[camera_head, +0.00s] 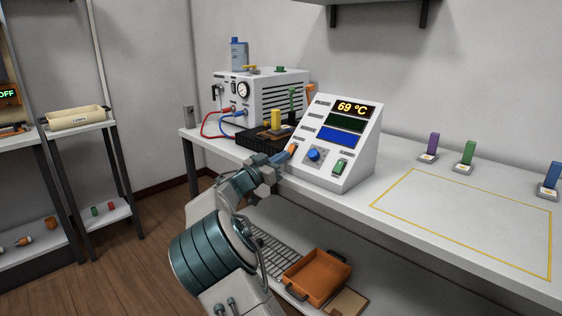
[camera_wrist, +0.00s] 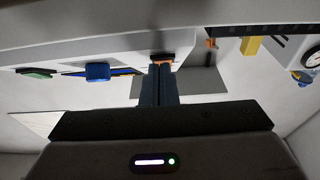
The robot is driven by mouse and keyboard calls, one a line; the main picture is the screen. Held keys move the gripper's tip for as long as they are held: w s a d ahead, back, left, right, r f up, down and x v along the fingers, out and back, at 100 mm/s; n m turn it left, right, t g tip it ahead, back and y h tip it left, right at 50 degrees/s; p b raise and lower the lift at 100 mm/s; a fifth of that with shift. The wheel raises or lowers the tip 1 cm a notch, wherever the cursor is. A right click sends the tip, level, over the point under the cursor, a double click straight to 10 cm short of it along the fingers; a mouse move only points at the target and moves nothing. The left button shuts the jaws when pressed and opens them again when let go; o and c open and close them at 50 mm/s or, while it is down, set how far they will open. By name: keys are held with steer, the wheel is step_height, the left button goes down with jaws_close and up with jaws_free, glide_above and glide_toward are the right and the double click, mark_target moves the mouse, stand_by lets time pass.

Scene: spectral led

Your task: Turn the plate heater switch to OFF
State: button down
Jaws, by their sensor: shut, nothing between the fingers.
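A white sloped console (camera_head: 365,140) stands on the bench, its display (camera_head: 357,108) reading 69 °C. Its lower front carries an orange switch (camera_head: 292,148) at left, a blue knob (camera_head: 313,154) in the middle and a green switch (camera_head: 340,167) at right. Their labels are too small to read. My gripper (camera_head: 281,160) is shut and empty, at the console's lower left beside the orange switch. In the wrist view the closed fingertips (camera_wrist: 161,68) are right at the orange switch (camera_wrist: 162,57); I cannot tell whether they touch. The blue knob (camera_wrist: 97,72) is left of them.
Behind the console stands a white box with a gauge (camera_head: 243,90), with red and blue cables. A black block with a yellow piece (camera_head: 276,120) is close to my gripper. The yellow-outlined bench area (camera_head: 460,220) at right is clear. An orange tray (camera_head: 316,274) lies below.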

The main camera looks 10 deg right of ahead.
steer(key=r+v, duration=0.2)
steer(key=v, duration=1)
steer(key=shift+s+a+r, duration=0.25)
steer(key=shift+a, duration=0.1)
stand_by(0.9)
